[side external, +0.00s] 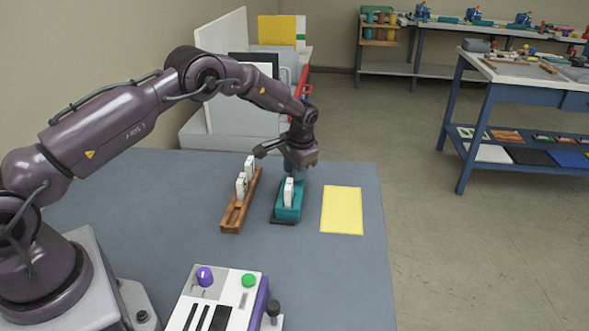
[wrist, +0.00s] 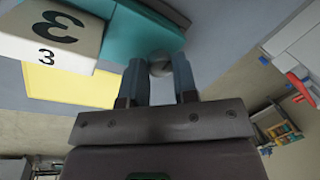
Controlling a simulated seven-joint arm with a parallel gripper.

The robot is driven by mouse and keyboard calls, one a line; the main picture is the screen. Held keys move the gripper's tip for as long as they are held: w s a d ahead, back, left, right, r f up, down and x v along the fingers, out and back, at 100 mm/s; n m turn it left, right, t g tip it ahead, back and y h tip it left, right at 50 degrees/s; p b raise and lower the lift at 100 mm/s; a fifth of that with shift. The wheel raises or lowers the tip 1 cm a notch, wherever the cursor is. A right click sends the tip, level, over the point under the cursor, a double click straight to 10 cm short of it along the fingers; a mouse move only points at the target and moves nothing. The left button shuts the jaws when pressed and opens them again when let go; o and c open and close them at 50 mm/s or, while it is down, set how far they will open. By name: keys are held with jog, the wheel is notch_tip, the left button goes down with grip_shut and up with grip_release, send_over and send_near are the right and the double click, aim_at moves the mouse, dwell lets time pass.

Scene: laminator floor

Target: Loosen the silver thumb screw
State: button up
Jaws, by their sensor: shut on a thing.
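The silver thumb screw (wrist: 160,68) shows in the wrist view as a small grey round part at the end of a teal block (wrist: 140,38). My gripper (wrist: 160,75) has its two blue-grey fingers shut on the screw, one on each side. In the side external view the teal block (side external: 289,208) stands on a dark base on the blue-grey table. My gripper (side external: 294,172) is at its far end, and the screw is hidden there. A white tag (side external: 289,191) stands upright in the block; in the wrist view it (wrist: 55,32) bears the number 3.
A wooden rack (side external: 236,214) with white tags (side external: 242,186) stands left of the teal block. A yellow sheet (side external: 342,210) lies to its right. A machine with a purple knob (side external: 204,276) and green button (side external: 249,280) is at the front. Bare table (side external: 130,200) lies left of the rack.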

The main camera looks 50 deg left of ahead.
jog(key=shift+n, duration=0.3)
jog(key=o, duration=0.9)
jog(key=shift+o, duration=0.2)
jog(key=v, duration=1.3)
jog(key=shift+f, duration=0.1)
